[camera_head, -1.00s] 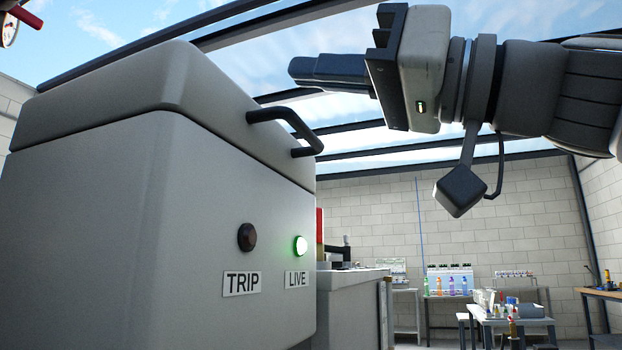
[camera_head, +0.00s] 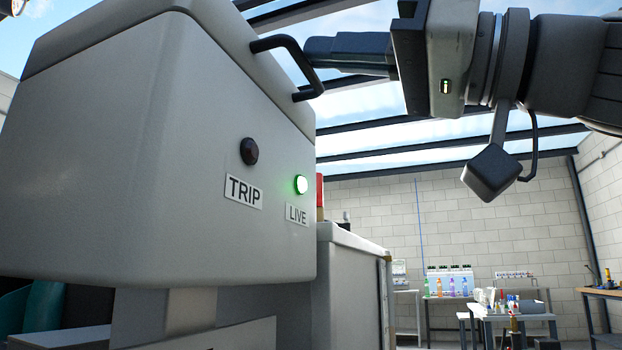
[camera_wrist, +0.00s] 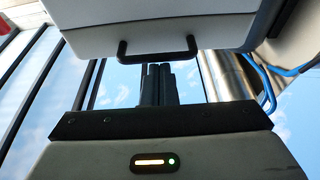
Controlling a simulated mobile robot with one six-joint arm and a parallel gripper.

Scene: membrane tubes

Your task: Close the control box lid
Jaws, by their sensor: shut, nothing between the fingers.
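The control box (camera_head: 120,190) is a large pale grey casing filling the left of the head view. Its front carries a dark TRIP lamp and a lit green LIVE lamp. The lid (camera_head: 135,25) lies along the top of the box, partly cut off by the frame; a thin seam runs below it, and I see no clear gap. Its black handle (camera_head: 300,65) also shows in the wrist view (camera_wrist: 158,58). My gripper (camera_head: 316,50) is shut and empty, its fingers pointing left beside the handle. In the wrist view its fingertips (camera_wrist: 158,67) appear close to the handle's bar; contact is unclear.
A pale cabinet (camera_head: 350,290) stands just right of the box. Tables with bottles (camera_head: 449,285) and small items stand far back by the brick wall. The wrist view shows a metal cylinder (camera_wrist: 225,75) and a blue tube at right. Space below my arm looks open.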

